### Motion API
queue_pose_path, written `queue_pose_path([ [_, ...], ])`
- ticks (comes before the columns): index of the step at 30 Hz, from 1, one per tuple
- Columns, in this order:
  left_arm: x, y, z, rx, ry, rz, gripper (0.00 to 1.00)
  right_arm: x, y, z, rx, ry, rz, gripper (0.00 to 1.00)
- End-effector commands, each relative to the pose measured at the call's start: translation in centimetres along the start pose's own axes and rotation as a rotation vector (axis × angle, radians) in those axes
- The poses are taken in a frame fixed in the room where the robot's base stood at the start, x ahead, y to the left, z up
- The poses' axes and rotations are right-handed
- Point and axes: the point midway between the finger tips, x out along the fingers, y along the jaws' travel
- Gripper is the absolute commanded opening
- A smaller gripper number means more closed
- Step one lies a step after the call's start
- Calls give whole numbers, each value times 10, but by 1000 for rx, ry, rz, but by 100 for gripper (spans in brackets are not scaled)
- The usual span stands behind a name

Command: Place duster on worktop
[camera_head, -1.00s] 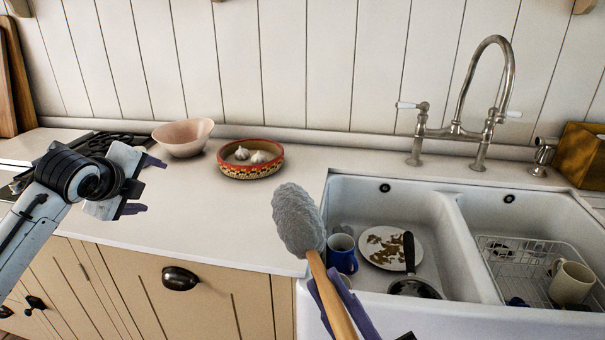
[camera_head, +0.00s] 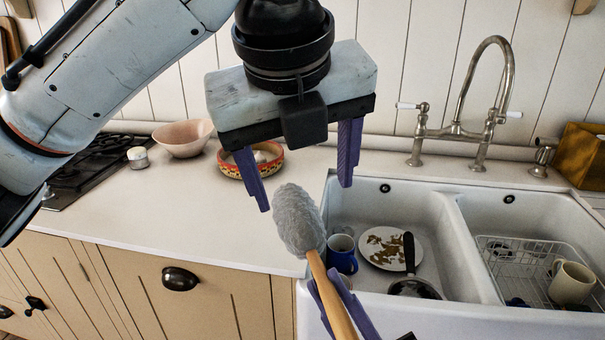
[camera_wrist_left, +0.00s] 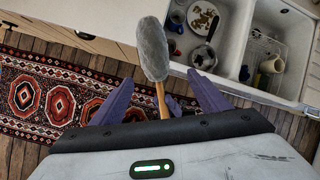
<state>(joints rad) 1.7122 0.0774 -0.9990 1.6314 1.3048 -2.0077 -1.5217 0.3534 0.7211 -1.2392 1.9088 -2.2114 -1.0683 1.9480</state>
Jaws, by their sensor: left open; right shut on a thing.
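The duster (camera_head: 299,222) has a grey fluffy head and a wooden handle (camera_head: 334,299). It is held up in front of the sink's left corner, head pointing up and away. My right gripper (camera_head: 340,297) is shut on the handle at the bottom of the head view. My left gripper (camera_head: 305,175) is open and empty, its purple fingers pointing down above and behind the duster's head. In the left wrist view the duster head (camera_wrist_left: 152,50) shows beyond and between the open fingers (camera_wrist_left: 160,100). The white worktop (camera_head: 190,215) lies left of the sink.
A patterned bowl (camera_head: 232,168) with pale bulbs, a pink bowl (camera_head: 183,138), a small jar (camera_head: 138,157) and a hob (camera_head: 75,172) stand at the worktop's back and left. The double sink (camera_head: 450,210) holds a blue mug, a dirty plate, a pan and a rack. The worktop's front middle is clear.

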Motion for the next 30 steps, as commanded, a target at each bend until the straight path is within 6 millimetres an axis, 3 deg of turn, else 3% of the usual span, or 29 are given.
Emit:
queue_pose_path([
  [5,20,1,-2,4,6,6,69,0,0,0,0,1,1,0],
  [18,98,1,-1,2,3,3,69,0,0,0,0,1,1,0],
  [24,115,1,-1,2,1,2,69,0,0,0,0,1,1,0],
  [30,118,0,-1,2,1,2,69,0,0,0,0,1,1,0],
])
